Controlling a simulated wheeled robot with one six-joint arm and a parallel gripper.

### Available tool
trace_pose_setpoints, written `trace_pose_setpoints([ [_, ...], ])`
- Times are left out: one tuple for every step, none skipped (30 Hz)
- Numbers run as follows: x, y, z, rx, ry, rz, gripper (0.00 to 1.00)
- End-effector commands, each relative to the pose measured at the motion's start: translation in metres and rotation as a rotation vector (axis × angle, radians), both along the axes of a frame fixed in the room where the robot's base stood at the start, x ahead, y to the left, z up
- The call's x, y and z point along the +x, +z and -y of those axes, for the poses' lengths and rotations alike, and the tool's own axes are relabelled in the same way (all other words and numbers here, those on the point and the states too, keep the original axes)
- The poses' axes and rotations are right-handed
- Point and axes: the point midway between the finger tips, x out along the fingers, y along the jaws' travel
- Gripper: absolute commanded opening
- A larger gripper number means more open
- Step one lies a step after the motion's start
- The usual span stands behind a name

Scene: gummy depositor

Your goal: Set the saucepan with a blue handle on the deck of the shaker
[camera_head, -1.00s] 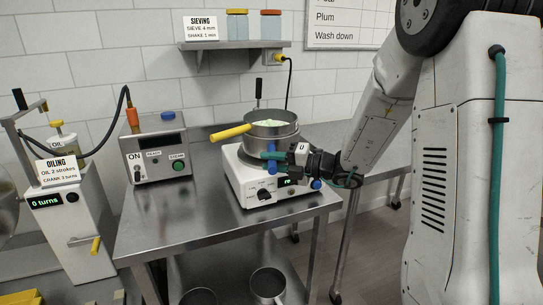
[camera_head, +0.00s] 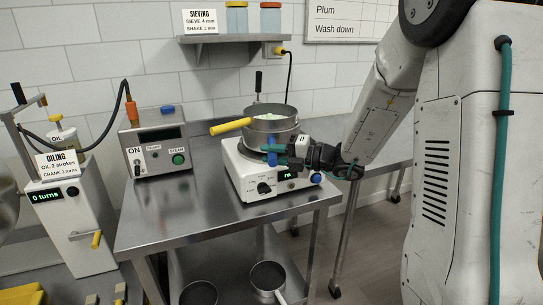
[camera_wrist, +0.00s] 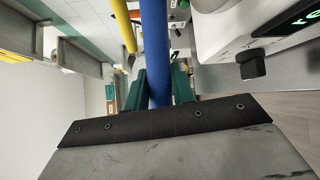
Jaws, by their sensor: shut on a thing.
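A steel saucepan (camera_head: 272,141) with a blue handle (camera_head: 272,156) is at the shaker (camera_head: 262,183), a white box with a dial and green display. A steel vessel (camera_head: 270,124) with a yellow handle (camera_head: 231,126) and pale contents sits over the saucepan. The saucepan is at the shaker's deck; whether its base touches is hidden. My gripper (camera_head: 272,151) comes from the right, its teal fingers shut on the blue handle. In the wrist view the blue handle (camera_wrist: 157,55) runs between the fingers (camera_wrist: 158,90).
The shaker stands on a steel table (camera_head: 190,210). A grey control box (camera_head: 154,146) stands to the left, and the oiling unit (camera_head: 70,220) farther left. A shelf (camera_head: 232,38) hangs above. Pans (camera_head: 268,277) sit below. The table's front middle is clear.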

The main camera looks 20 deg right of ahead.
Motion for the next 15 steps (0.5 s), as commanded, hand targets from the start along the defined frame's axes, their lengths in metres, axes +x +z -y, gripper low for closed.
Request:
trace_pose_setpoints([
  [0.0004, 0.0012, 0.0001, -0.001, 0.001, 0.004, 0.0],
  [0.0004, 0.0012, 0.0001, -0.001, 0.001, 0.004, 0.0],
  [0.0004, 0.0012, 0.0001, -0.001, 0.001, 0.004, 0.0],
  [0.0004, 0.0012, 0.0001, -0.001, 0.001, 0.004, 0.0],
  [0.0004, 0.0012, 0.0001, -0.001, 0.001, 0.005, 0.0],
  [0.0004, 0.0012, 0.0001, -0.001, 0.001, 0.005, 0.0],
  [0.0004, 0.001, 0.0001, -0.001, 0.001, 0.004, 0.0],
  [0.0004, 0.0008, 0.0001, -0.001, 0.001, 0.004, 0.0],
  [0.0004, 0.0002, 0.0001, -0.001, 0.001, 0.004, 0.0],
  [0.0004, -0.0003, 0.0001, -0.001, 0.001, 0.004, 0.0],
  [0.0004, -0.0009, 0.0001, -0.001, 0.001, 0.004, 0.0],
  [0.0005, -0.0019, 0.0001, -0.001, 0.001, 0.004, 0.0],
  [0.0004, -0.0028, 0.0001, -0.001, 0.001, 0.004, 0.0],
  [0.0005, -0.0037, 0.0002, -0.001, 0.001, 0.004, 0.0],
  [0.0005, -0.0049, 0.0001, -0.001, 0.001, 0.004, 0.0],
])
